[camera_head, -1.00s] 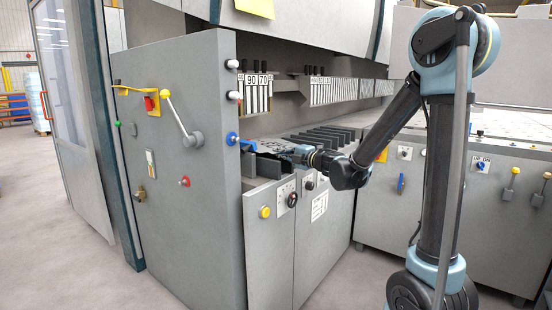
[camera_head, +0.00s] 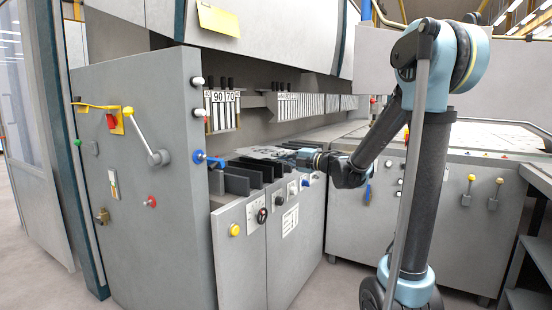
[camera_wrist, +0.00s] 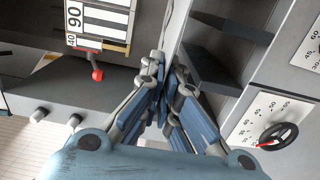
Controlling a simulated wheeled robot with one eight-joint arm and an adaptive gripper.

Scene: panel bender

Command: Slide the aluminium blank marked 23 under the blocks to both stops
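My gripper (camera_head: 287,155) is over the machine's front table, its fingers pointing left and inward. In the wrist view its two fingers (camera_wrist: 166,78) are close together, on a thin grey edge that runs away from the tips. In the head view a flat grey sheet with dark marks, apparently the aluminium blank (camera_head: 262,152), lies just ahead of the fingers. Its number cannot be read and its far edge is hidden. Dark blocks (camera_head: 237,184) stand in a row along the table front. Hanging blocks labelled 90 and 70 (camera_head: 222,112) are above the table. I cannot make out the stops.
A blue-handled lever (camera_head: 207,160) sticks out at the machine's left end. A dial with a red pointer (camera_wrist: 277,138) and a red knob (camera_wrist: 97,75) are near the fingers in the wrist view. A second grey cabinet (camera_head: 440,200) stands right. Floor is clear at the lower left.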

